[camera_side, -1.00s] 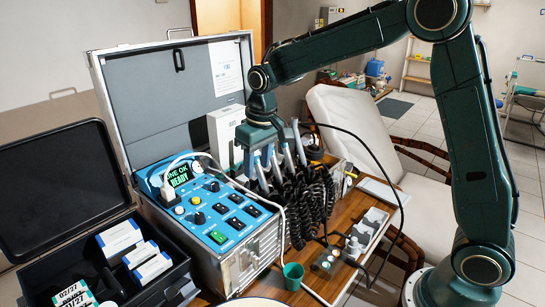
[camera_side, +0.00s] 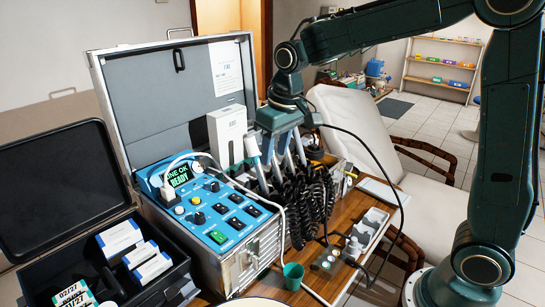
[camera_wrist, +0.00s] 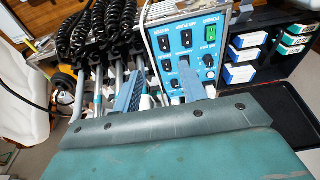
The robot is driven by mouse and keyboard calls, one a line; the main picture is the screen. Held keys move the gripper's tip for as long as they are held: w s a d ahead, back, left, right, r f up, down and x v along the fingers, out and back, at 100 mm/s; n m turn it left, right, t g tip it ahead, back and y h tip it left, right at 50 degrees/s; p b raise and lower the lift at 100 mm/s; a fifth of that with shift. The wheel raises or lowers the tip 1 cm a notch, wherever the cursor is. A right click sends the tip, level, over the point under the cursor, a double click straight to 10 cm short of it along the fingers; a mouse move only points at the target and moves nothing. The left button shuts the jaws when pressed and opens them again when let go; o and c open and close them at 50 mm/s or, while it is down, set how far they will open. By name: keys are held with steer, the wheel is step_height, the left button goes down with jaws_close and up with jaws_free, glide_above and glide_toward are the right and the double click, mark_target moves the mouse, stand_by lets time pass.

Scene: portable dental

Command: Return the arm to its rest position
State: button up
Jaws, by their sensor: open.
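My gripper (camera_side: 276,140) hangs from my dark green arm just above the row of dental handpieces (camera_side: 287,160) at the right side of the unit. In the wrist view my gripper (camera_wrist: 160,82) shows two blue fingers, spread apart, with nothing held between them. The grey handpieces (camera_wrist: 103,90) stand side by side left of and beside the left finger. Their black coiled cords (camera_side: 305,205) hang down in front. In the side view the handpieces partly overlap the fingers, so I cannot tell whether they touch.
The open metal case (camera_side: 250,262) holds a blue control panel (camera_side: 215,212) with a lit screen. An open black case (camera_side: 70,190) with boxes lies at left. A green cup (camera_side: 293,276) and a power strip (camera_side: 368,228) are on the wooden table. A beige chair (camera_side: 375,150) stands behind.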

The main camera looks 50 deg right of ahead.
steer(key=s+r+t, duration=0.1)
steer(key=s, duration=1.1)
steer(key=s+d+r+t, duration=0.1)
steer(key=s+r+t, duration=0.1)
steer(key=s, duration=0.9)
steer(key=shift+s+d+r, duration=0.15)
steer(key=shift+s+d, duration=0.1)
steer(key=shift+s, duration=0.15)
